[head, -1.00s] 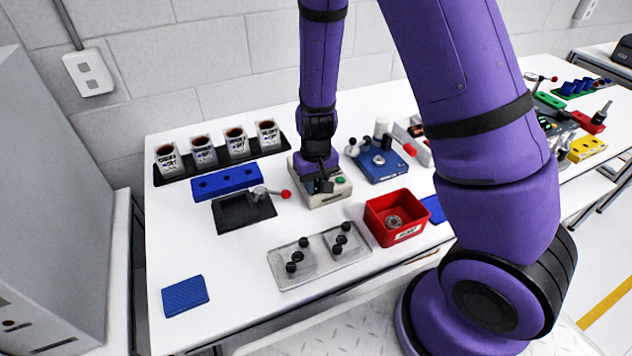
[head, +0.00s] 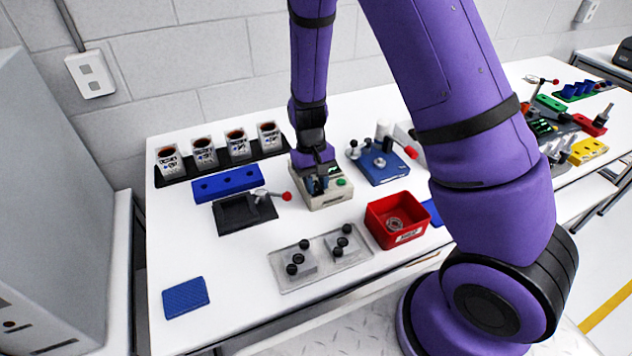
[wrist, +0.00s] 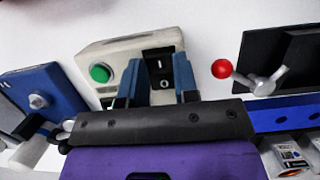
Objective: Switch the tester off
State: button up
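The tester (head: 328,201) is a beige box on the white table, with a green round button and a dark area on its top. In the wrist view the tester (wrist: 118,46) shows the green button (wrist: 100,72) at left and a black rocker switch (wrist: 159,66) marked I and O. My gripper (head: 316,185) is over the tester's left part. In the wrist view my gripper (wrist: 157,78) has its two fingers apart, one on each side of the switch as seen, with nothing between them. I cannot tell whether they touch the tester.
A blue fixture (head: 381,167) stands close on the right. A black fixture with a red-knobbed lever (head: 243,212) and a blue block (head: 227,183) are at left. A red bin (head: 398,233) and a clear tray (head: 277,268) are in front. The front-left table is mostly clear.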

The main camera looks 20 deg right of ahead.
jog(key=o, duration=0.4)
jog(key=shift+r, duration=0.1)
jog(key=v, duration=1)
jog(key=shift+r, duration=0.3)
jog(key=s+d+r+t+y, duration=0.1)
jog(key=s+d+r+t, duration=0.2)
jog(key=s+r, duration=0.65)
jog(key=s+d+r+t, duration=0.3)
jog(key=s+r, duration=0.3)
jog(key=r, duration=0.7)
jog(key=s+r+t+h, duration=0.1)
jog(key=s+r+t, duration=0.1)
jog(key=s, duration=0.6)
jog(key=shift+d+r, duration=0.35)
jog(key=shift+d, duration=0.1)
